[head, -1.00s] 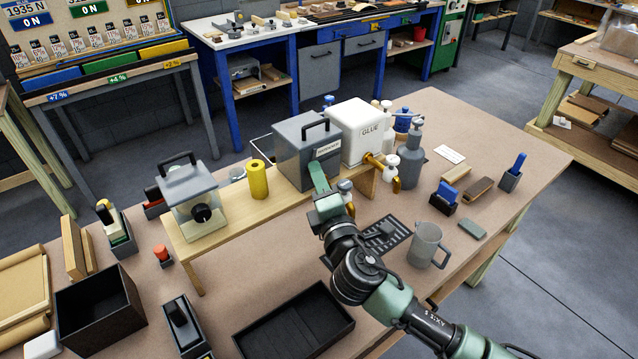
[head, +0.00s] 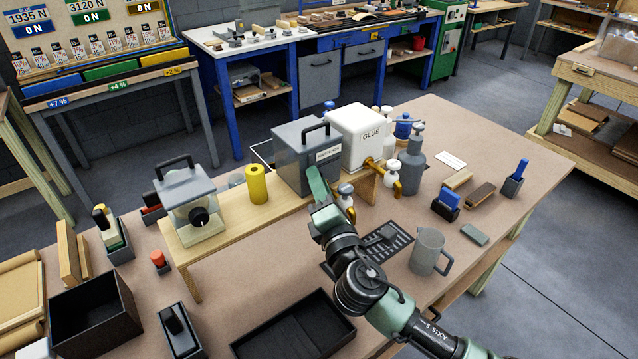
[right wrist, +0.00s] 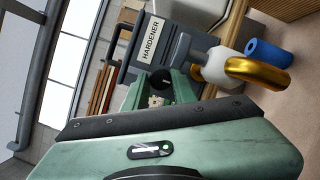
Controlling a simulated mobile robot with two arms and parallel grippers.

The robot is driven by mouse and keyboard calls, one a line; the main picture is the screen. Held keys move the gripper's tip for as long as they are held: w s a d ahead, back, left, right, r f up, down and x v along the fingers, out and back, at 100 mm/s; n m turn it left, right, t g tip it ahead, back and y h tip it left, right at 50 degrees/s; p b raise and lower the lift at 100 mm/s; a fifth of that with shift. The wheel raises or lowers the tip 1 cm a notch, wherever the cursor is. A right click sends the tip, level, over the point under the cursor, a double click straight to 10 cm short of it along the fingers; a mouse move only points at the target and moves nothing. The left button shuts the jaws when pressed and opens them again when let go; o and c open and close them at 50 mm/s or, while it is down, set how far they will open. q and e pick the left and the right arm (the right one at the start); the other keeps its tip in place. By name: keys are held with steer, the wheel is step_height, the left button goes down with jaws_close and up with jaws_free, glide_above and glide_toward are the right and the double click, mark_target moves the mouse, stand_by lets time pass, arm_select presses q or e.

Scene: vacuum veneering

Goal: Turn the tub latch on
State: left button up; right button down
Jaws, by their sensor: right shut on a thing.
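The grey hardener tub (head: 298,160) stands on the wooden riser, with a black handle on top and a HARDENER label on its front. The label also shows in the right wrist view (right wrist: 151,40). My right gripper (head: 316,178) is at the tub's front face, just below the label. In the right wrist view its green fingers (right wrist: 160,88) are shut on a small dark round knob (right wrist: 160,78), which I take for the tub latch. The fingers hide much of it, so I cannot tell its turned position. My left gripper is not in view.
The white glue tub (head: 362,137) with a brass spout stands right of the hardener tub. A yellow cylinder (head: 257,184) and a clear box with a black knob (head: 186,203) stand to the left. A grey jug (head: 427,250) and black tray (head: 293,335) are nearer.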

steer(key=c, duration=1.1)
jaws_free()
steer(key=shift+c, duration=0.2)
steer(key=b+v, duration=0.2)
steer(key=v, duration=0.6)
